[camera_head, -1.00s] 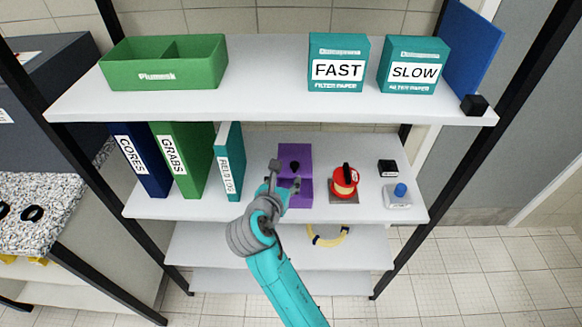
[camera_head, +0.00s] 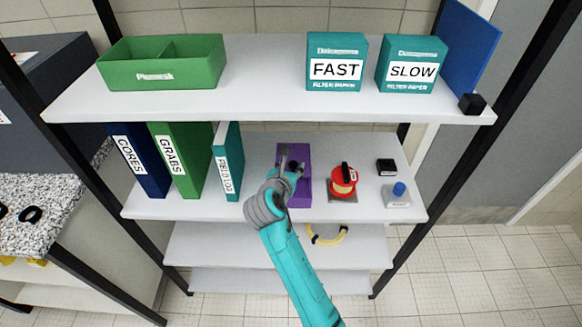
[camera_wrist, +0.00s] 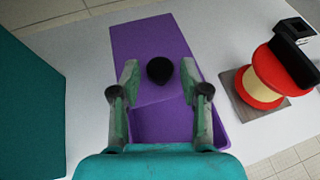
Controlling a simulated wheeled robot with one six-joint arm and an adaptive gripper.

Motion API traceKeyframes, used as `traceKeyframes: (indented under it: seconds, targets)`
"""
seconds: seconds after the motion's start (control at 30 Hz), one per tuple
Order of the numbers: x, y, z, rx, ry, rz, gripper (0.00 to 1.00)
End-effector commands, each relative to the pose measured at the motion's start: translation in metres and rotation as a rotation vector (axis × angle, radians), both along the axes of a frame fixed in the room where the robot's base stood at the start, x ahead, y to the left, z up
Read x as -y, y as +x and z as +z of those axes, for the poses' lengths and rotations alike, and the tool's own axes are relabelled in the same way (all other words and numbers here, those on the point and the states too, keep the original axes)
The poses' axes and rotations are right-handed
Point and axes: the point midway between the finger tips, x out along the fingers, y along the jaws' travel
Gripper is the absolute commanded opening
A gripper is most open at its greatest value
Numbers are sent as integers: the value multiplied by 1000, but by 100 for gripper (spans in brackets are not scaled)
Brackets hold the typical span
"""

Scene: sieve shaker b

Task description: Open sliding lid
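A purple box (camera_head: 306,190) stands on the middle shelf. Its purple lid (camera_wrist: 140,38) covers the far part, and an open recess shows at the near end in the wrist view. A round black knob (camera_wrist: 160,70) stands up from the lid; it shows in the head view (camera_head: 293,166) close to my fingers. My gripper (camera_wrist: 160,70) is open, with one finger left and one right of the knob. Gaps show between the knob and both fingers. My gripper (camera_head: 290,160) hides part of the box in the head view.
A teal binder (camera_head: 228,165) stands close on the left. A red spool (camera_head: 343,180) on a square base, a small black item (camera_head: 386,167) and a blue-topped item (camera_head: 399,192) stand to the right. The upper shelf (camera_head: 260,100) overhangs behind and above.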

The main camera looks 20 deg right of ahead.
Motion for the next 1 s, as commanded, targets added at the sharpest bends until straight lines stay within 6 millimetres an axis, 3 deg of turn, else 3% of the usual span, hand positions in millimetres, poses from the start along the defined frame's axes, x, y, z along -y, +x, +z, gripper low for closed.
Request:
traceKeyframes:
  seconds: [0.03,0.13,0.37,0.67,0.97,1.0]
  targets:
    - [0,0,0,0,0,0,25]
    - [0,0,0,0,0,0,0]
    - [1,2,0,0,0,0,0]
    - [12,36,0,0,1,0,0]
    - [12,38,0,-1,1,1,0]
    - [12,38,0,-1,1,1,37]
